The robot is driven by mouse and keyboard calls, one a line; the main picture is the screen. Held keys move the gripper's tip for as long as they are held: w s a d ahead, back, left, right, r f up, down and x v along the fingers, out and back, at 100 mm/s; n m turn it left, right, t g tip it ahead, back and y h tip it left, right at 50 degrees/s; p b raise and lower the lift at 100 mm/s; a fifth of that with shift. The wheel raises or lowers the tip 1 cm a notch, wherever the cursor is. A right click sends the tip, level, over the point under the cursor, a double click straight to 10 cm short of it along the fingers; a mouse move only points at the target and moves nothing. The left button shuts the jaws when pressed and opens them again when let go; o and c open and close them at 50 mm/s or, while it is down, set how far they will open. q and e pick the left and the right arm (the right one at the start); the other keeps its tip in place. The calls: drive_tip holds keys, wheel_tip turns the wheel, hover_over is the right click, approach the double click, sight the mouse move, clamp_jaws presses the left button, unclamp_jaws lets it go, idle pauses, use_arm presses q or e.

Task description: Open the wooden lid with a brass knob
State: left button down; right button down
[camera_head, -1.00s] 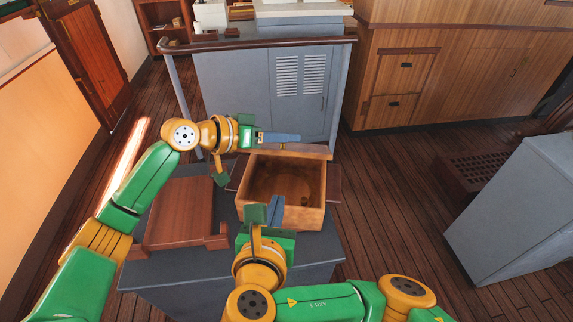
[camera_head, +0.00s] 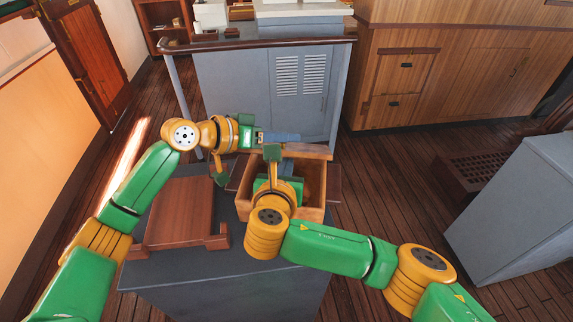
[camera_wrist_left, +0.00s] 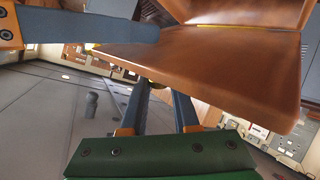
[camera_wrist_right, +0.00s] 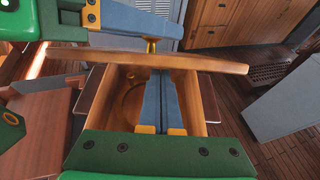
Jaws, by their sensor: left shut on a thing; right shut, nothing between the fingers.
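The wooden box (camera_head: 312,214) stands on the grey cabinet, its inside open to view in the right wrist view (camera_wrist_right: 125,85). Its wooden lid (camera_head: 308,151) is raised along the box's far side, seen nearly edge-on in the right wrist view (camera_wrist_right: 205,62). My left gripper (camera_head: 284,137) is shut on the brass knob (camera_wrist_right: 151,46), on the lid's far face. The left wrist view shows the lid (camera_wrist_left: 220,65) close to its fingers. My right gripper (camera_wrist_right: 160,76) is shut and empty, its fingers over the box opening. In the head view my right wrist hides its fingertips.
A reddish wooden piece (camera_head: 180,212) lies on the cabinet top (camera_head: 235,265), left of the box. A grey console (camera_head: 250,90) stands behind. The cabinet top in front of the box is bare.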

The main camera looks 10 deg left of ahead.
drive_tip(key=shift+r, duration=0.1)
drive_tip(key=shift+w+r, duration=0.6)
drive_tip(key=shift+r, duration=0.1)
use_arm(q)
drive_tip(key=shift+w+f, duration=0.1)
drive_tip(key=shift+f, duration=0.15)
use_arm(e)
drive_tip(key=shift+w+r, duration=0.1)
drive_tip(key=shift+w, duration=0.15)
use_arm(q)
drive_tip(key=c, duration=0.7)
unclamp_jaws()
use_arm(e)
drive_tip(key=shift+s, duration=0.1)
use_arm(q)
drive_tip(key=shift+o, duration=0.2)
drive_tip(key=shift+d, duration=0.1)
